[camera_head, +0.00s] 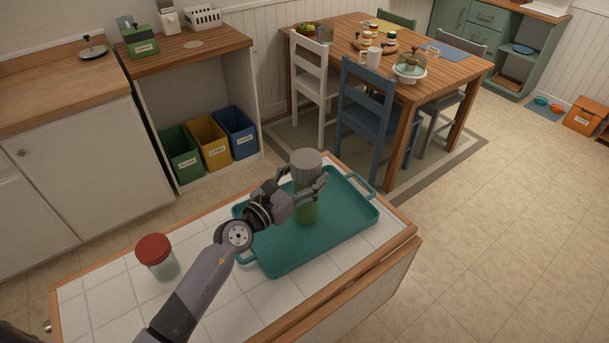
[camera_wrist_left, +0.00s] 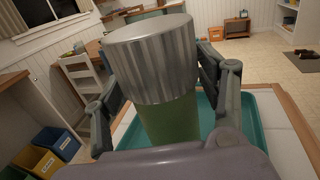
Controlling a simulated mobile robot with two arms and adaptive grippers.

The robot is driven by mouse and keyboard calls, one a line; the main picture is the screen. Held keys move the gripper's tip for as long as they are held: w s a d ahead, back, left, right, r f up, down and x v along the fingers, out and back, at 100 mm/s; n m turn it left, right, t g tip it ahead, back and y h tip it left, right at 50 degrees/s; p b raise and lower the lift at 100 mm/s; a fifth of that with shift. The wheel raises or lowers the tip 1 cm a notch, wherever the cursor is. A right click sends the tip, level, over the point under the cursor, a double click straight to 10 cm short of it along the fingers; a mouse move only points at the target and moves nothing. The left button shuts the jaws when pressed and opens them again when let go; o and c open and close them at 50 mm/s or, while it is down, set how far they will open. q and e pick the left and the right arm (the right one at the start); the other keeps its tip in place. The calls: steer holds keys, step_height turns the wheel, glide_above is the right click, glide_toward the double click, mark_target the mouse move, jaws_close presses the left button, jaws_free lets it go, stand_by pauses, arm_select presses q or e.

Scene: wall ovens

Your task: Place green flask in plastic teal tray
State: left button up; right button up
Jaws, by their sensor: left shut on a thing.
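The green flask (camera_head: 307,208) has a grey lid and stands upright over the middle of the teal tray (camera_head: 345,232). I cannot tell whether its base touches the tray floor. My left gripper (camera_head: 306,186) is shut around the flask, just below its lid. In the left wrist view, the flask (camera_wrist_left: 170,122) fills the middle between the two fingers, with the tray (camera_wrist_left: 268,128) behind and below it. The tray lies on a white tiled counter with a wooden edge. My right gripper is not in view.
A clear jar with a red lid (camera_head: 154,251) stands on the tiled counter (camera_head: 110,300), left of the tray. A dining table (camera_head: 345,35) with chairs stands beyond. Green, yellow and blue bins (camera_head: 213,147) sit under a side counter.

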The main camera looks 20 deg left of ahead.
arm_select(q)
steer(key=o, duration=1.1)
steer(key=shift+f, duration=0.1)
steer(key=shift+c, duration=0.2)
steer(key=shift+o, duration=2)
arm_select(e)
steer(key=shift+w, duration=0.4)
arm_select(q)
steer(key=shift+r, duration=0.2)
steer(key=b+v, duration=0.2)
steer(key=v, duration=1)
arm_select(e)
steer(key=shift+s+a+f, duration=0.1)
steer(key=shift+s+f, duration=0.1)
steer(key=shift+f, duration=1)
